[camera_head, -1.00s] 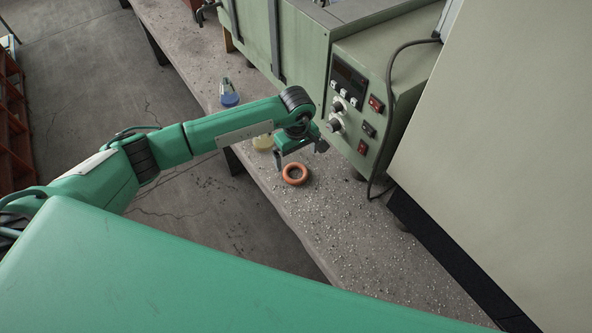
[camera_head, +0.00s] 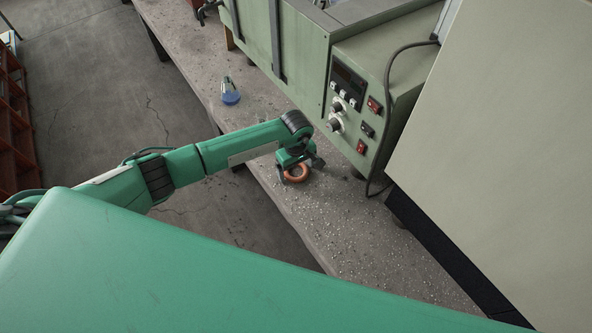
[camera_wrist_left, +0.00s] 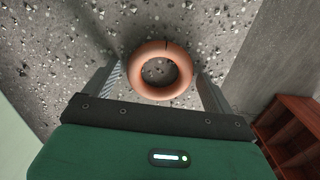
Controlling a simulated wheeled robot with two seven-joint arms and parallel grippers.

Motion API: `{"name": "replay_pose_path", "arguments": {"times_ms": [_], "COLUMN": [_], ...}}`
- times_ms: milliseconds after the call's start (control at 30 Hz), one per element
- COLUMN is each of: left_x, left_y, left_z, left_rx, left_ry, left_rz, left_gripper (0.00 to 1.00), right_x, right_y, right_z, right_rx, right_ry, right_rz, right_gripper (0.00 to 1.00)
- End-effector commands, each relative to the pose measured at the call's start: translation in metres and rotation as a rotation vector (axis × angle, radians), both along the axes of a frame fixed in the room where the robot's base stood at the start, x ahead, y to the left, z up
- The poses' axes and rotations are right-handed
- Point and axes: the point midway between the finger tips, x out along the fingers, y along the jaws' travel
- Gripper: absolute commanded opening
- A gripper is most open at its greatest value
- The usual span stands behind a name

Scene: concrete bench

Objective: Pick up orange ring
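The orange ring (camera_head: 296,174) lies flat on the concrete bench (camera_head: 345,235), near its edge and in front of the green machine. In the left wrist view the ring (camera_wrist_left: 159,91) sits between the two fingers, with a narrow gap showing on each side. My left gripper (camera_head: 297,173) is open and low over the ring, its fingers on either side of it. It also shows in the left wrist view (camera_wrist_left: 160,82). In the head view the gripper body covers the ring's far part. My right gripper is not in view.
The green machine (camera_head: 300,50) with knobs and red switches stands close behind the gripper, with a black cable (camera_head: 391,90) hanging down. A blue-based bottle (camera_head: 230,94) stands farther along the bench. The bench to the front right is clear.

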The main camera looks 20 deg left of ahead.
Motion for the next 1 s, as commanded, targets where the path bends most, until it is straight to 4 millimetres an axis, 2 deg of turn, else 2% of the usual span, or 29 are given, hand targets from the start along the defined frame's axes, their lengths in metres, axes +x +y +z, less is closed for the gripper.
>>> {"name": "replay_pose_path", "arguments": {"times_ms": [33,200,467,633,767,1000], "left_x": [0.000,0.000,0.001,0.002,0.001,0.003], "left_y": [0.000,0.000,0.000,0.000,0.001,0.000], "left_z": [0.000,0.000,0.002,0.012,0.031,0.103], "left_rx": [0.000,0.000,0.000,0.000,0.000,-0.001], "left_ry": [0.000,0.000,-0.001,-0.005,-0.005,-0.010], "left_rz": [0.000,0.000,0.000,-0.001,-0.002,-0.002], "left_gripper": [0.78,0.45,0.45,0.45,0.45,0.45], "right_x": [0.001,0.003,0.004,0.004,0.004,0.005], "right_y": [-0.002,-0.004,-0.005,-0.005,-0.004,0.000], "right_z": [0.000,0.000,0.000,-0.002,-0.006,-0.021], "right_rx": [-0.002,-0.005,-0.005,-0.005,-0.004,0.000], "right_ry": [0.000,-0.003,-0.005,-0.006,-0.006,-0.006], "right_rz": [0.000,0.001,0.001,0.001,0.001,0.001], "right_gripper": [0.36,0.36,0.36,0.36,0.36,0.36]}}
